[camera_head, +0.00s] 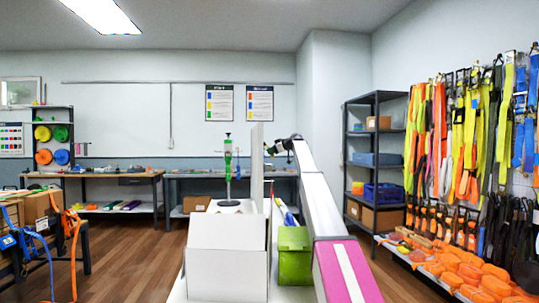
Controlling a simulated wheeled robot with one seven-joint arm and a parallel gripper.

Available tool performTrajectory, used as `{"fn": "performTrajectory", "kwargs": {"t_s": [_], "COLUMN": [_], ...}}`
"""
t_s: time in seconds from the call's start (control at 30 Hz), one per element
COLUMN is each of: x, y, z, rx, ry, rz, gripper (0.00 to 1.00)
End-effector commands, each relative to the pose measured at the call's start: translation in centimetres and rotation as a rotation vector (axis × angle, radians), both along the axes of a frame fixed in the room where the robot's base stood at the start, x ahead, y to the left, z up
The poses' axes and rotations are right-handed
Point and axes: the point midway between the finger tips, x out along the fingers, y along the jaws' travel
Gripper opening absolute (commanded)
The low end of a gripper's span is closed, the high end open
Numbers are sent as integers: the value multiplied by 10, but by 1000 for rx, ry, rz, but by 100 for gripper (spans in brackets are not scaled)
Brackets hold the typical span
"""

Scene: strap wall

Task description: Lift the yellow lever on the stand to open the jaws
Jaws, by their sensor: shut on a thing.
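A slim upright stand (228,165) with green and dark parts rises behind the white box, left of centre. I cannot make out the yellow lever or the stand's jaws at this size. My arm reaches up from the lower right and bends left at a black wrist. My gripper (272,150) is at its end, small and dark, close to the right edge of a tall white panel (257,165). The panel stands between it and the stand in the picture. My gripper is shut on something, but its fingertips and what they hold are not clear.
A white box (226,258) and a green bin (294,256) stand in front. A workbench (110,176) runs along the back wall. A dark shelf (375,165) and hanging straps (465,140) are at right. Wooden floor lies open at left (130,255).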

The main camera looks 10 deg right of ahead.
Motion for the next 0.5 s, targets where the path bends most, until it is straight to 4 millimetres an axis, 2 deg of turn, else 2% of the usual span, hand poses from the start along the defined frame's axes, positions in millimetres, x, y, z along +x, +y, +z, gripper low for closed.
{"fn": "performTrajectory", "kwargs": {"t_s": [0.5], "x": [-1], "y": [-9], "z": [28], "rx": [-498], "ry": [5], "rz": [2], "gripper": [0]}}
